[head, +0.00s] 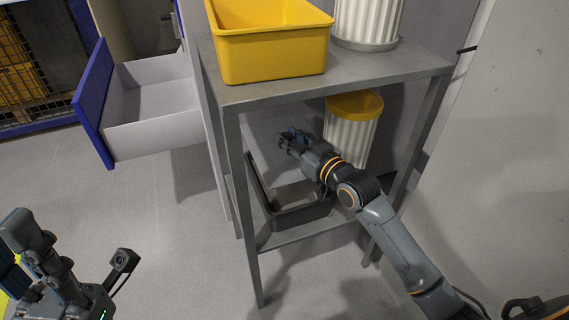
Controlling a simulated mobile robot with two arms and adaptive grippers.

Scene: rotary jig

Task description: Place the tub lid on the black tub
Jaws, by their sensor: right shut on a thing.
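The black tub (300,216) stands open on the lower shelf of the grey metal rack, below the top board. My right gripper (288,138) reaches in between the boards, above the far side of the tub. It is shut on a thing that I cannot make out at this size. No tub lid stands out clearly; what lies at and behind the fingers is hard to tell from the pale background. My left gripper (22,250) is at the lower left, far from the rack and partly cut off by the picture edge. I cannot tell whether it is open.
A yellow bin (270,55) and a white ribbed container (368,18) stand on the rack's top board (400,68). A white ribbed container with a yellow top (354,104) stands behind my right arm. A blue-fronted drawer (95,105) is pulled out at left. The floor between is clear.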

